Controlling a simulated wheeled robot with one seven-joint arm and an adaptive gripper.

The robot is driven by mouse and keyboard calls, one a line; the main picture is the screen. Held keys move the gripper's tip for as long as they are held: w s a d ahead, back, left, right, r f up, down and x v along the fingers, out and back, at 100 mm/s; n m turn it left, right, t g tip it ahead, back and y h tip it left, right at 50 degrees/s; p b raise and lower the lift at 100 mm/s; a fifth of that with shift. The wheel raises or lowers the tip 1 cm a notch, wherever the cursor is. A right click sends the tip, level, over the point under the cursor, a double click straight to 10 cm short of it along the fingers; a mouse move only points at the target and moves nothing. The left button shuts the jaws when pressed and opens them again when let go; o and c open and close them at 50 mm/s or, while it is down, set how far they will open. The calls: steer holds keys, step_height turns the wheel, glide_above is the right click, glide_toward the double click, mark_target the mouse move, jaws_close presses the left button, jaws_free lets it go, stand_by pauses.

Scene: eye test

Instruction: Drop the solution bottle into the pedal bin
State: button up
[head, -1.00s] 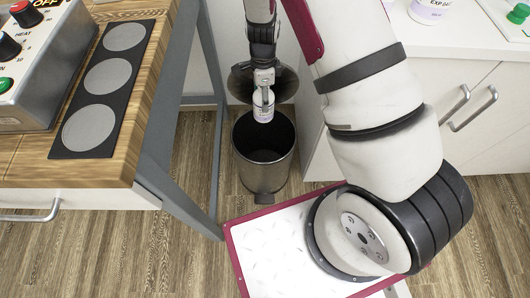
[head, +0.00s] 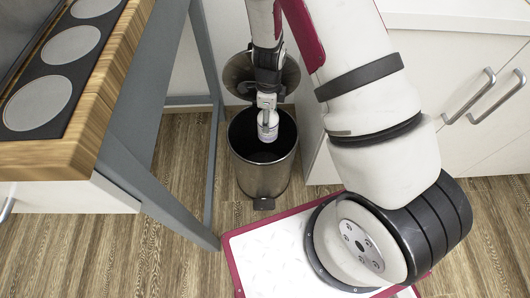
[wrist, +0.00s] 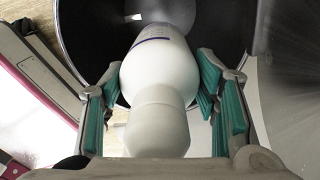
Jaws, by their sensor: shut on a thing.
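The solution bottle (head: 268,130) is white with a purple-blue line on its label. My gripper (head: 267,103) is shut on it and holds it over the open mouth of the pedal bin (head: 262,175). In the wrist view the bottle (wrist: 160,68) sits between the green-padded fingers of my gripper (wrist: 166,95), with the bin's dark opening beyond it. The bin is a metal cylinder with its lid (head: 240,75) raised behind my gripper. The lower end of the bottle appears at or just inside the rim; the exact depth is hard to tell.
A wooden-topped table (head: 95,110) with a grey metal leg (head: 150,190) stands close to the bin's left. A white cabinet (head: 460,110) with metal handles stands to the right. Wooden floor (head: 120,265) is bare in front of the table.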

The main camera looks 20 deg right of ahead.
steer(key=shift+f+b, duration=1.05)
steer(key=shift+f, duration=0.4)
steer(key=o, duration=1.6)
step_height(320, 180, up, 12)
steer(key=shift+w+r, duration=0.1)
steer(key=shift+w, duration=0.05)
